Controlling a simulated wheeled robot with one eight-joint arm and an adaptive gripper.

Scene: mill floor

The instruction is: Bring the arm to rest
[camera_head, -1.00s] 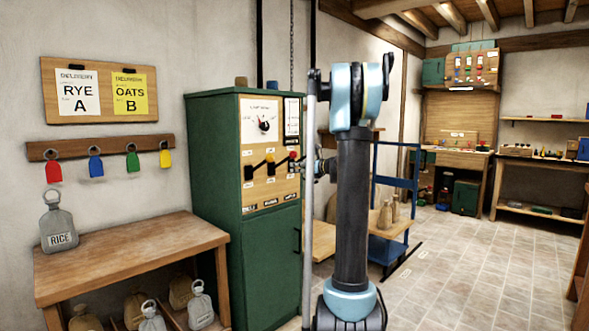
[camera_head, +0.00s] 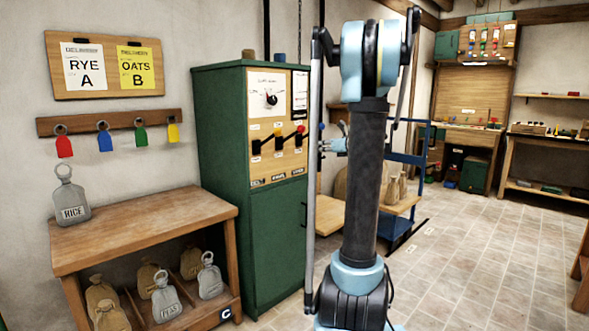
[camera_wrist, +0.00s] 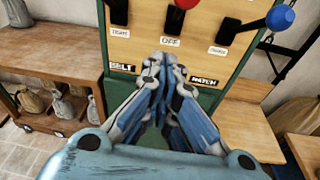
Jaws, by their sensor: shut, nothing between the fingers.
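My arm (camera_head: 364,180) stands upright in front of the green cabinet's right side in the head view. My gripper (camera_head: 335,144) shows there only in part, behind the silver rod of my arm. In the wrist view my gripper (camera_wrist: 172,72) is shut, its fingers together with nothing between them. It points at the lower part of the wooden control panel (camera_wrist: 130,62). A lever with a red knob (camera_wrist: 186,3) and one with a blue knob (camera_wrist: 280,17) are just beyond the fingertips. I cannot tell the exact gap to the panel.
The green cabinet (camera_head: 233,240) stands close behind my arm. A wooden bench (camera_head: 140,228) with sacks below and a RICE weight (camera_head: 70,202) on top is at left. A blue frame (camera_head: 408,180) stands behind my arm. Tiled floor (camera_head: 480,265) is open at right.

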